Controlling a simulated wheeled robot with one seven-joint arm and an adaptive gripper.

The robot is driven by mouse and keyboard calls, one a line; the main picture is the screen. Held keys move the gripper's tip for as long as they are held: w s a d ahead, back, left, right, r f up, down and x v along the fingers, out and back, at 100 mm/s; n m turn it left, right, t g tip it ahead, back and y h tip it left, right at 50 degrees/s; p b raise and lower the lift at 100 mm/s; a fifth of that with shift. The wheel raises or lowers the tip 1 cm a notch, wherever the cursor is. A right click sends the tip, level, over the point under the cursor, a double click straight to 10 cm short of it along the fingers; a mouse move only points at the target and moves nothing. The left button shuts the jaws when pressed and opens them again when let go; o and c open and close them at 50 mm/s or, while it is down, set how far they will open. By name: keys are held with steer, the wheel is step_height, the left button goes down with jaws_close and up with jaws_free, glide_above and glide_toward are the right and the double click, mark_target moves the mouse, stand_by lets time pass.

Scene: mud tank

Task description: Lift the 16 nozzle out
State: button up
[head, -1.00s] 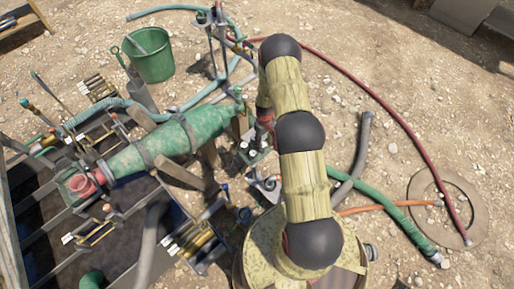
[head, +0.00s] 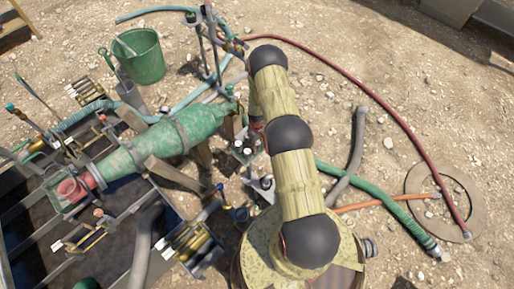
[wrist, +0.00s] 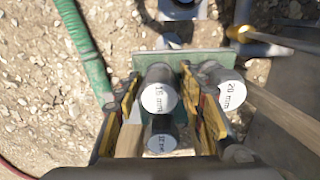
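The 16 mm nozzle (wrist: 159,88), a dark cylinder with a white end label, stands in a green rack (wrist: 205,59) in the wrist view. My gripper (wrist: 160,80) has yellow-and-black fingers, one on each side of this nozzle; they look open, with narrow gaps beside it. A smaller nozzle, with a label that seems to read 12 mm (wrist: 161,138), is nearer, also between the fingers. The 20 mm nozzle (wrist: 222,88) is just right of the right finger. In the head view, the rack (head: 243,152) shows beside my arm, which hides the fingertips.
A wooden bar (wrist: 285,112) and a brass-tipped rod (wrist: 250,36) lie right of the rack in the wrist view. A green hose (wrist: 82,50) runs on the left. In the head view, a green tapered pipe (head: 165,145) and a green bucket (head: 138,57) are left of my arm.

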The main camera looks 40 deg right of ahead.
mark_target(258, 144)
steer(key=shift+r, duration=0.1)
steer(key=c, duration=0.4)
steer(key=c, duration=0.6)
steer(key=shift+w+r+p, duration=0.1)
steer(key=shift+r+p, duration=0.3)
steer(key=shift+r, duration=0.2)
step_height(258, 144, up, 2)
steer(key=shift+r+p, duration=0.25)
steer(key=shift+p, duration=0.45)
steer(key=s+a+r+p, duration=0.1)
steer(key=s+a+r, duration=0.1)
steer(key=s+r, duration=0.1)
steer(key=s+a+r+p, duration=0.2)
steer(key=s+a+r, duration=0.1)
steer(key=s, duration=0.1)
steer(key=s+a+r+p, duration=0.2)
steer(key=s+r, duration=0.1)
steer(key=s, duration=0.1)
steer(key=shift+s+a+r, duration=0.15)
steer(key=shift+s+a, duration=0.2)
steer(key=shift+a, duration=0.05)
